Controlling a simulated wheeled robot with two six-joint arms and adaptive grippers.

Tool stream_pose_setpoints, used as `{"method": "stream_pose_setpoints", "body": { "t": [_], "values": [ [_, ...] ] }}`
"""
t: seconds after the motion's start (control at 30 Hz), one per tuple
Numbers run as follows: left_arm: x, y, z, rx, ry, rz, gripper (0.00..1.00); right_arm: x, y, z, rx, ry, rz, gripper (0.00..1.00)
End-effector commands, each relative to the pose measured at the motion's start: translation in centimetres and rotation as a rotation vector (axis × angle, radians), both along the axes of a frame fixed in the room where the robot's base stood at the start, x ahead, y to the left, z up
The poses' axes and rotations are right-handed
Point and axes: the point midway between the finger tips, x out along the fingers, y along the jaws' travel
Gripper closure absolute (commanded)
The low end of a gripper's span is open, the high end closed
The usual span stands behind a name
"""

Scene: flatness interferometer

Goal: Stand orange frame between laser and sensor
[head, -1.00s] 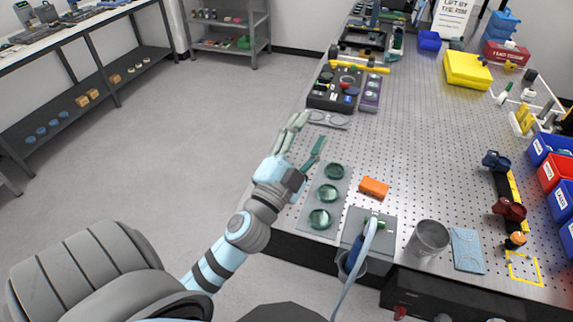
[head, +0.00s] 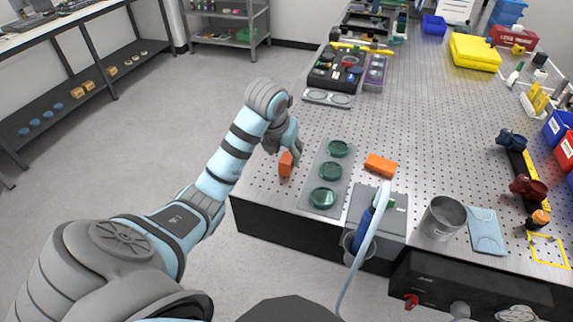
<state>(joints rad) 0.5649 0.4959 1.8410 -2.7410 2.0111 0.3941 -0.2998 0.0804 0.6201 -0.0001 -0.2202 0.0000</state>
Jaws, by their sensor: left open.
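My left gripper (head: 286,143) points down over the left edge of the perforated bench (head: 425,115). It is open, just above and behind a small upright orange piece (head: 286,165); I cannot tell whether they touch. A second orange piece (head: 381,165) lies flat right of the grey plate with green discs. I cannot tell which one is the orange frame, as no opening shows clearly. My right gripper is out of view.
The grey plate (head: 319,193) with green discs stands between the orange pieces. A metal cup (head: 442,217), a blue pad (head: 486,230) and a yellow outline (head: 548,250) lie near the front. Bins line the right edge. The bench middle is clear.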

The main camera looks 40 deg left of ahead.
Motion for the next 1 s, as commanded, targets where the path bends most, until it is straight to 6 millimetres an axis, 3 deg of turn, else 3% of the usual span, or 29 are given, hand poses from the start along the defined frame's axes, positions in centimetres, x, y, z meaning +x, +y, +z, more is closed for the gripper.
{"method": "stream_pose_setpoints", "body": {
  "t": [0.03, 0.17, 0.4, 0.6, 0.9, 1.0],
  "values": [
    [0.2, 0.1, -1.0, -0.001, -0.001, 0.001, 0.5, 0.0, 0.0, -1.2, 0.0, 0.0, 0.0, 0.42],
    [0.6, 0.2, -1.6, 0.0, 0.004, 0.0, 0.5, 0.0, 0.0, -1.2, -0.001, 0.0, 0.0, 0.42],
    [2.3, 0.6, -5.1, -0.001, 0.003, 0.0, 0.5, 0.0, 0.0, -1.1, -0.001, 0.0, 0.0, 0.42],
    [2.4, 0.7, -5.3, 0.001, 0.001, -0.001, 0.5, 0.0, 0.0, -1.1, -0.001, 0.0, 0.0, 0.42],
    [2.3, 0.7, -5.2, 0.001, 0.001, -0.001, 0.96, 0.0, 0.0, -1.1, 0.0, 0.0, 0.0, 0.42],
    [2.4, 0.7, -5.2, 0.0, 0.0, -0.001, 1.0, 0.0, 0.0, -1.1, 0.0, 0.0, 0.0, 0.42]
  ]
}}
